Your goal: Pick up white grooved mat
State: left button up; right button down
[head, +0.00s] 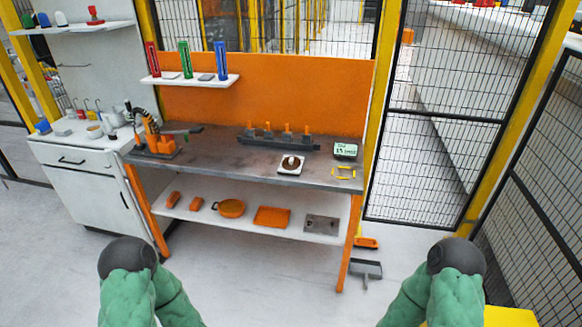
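A small white square piece (285,170) lies on the grey bench top (225,158), right of its middle. A dark patch and a small round white object sit on it. It may be the white grooved mat, but it is too small here to make out grooves. Both of my green arms show at the bottom, ending in dark round parts well short of the bench. No gripper fingers show at either arm.
An orange arm-like device (155,138) stands at the bench's left. A dark rack (275,143) is behind the white piece, a small display (345,150) to its right. The lower shelf (331,237) holds orange items. A dustpan (366,269) lies right. Floor in front is clear.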

aim_at(292, 166)
jog(key=i+j, duration=0.3)
jog(key=i, duration=0.15)
jog(key=i+j, duration=0.25)
jog(key=i, duration=0.2)
jog(key=i+j, duration=0.3)
jog(key=i, duration=0.2)
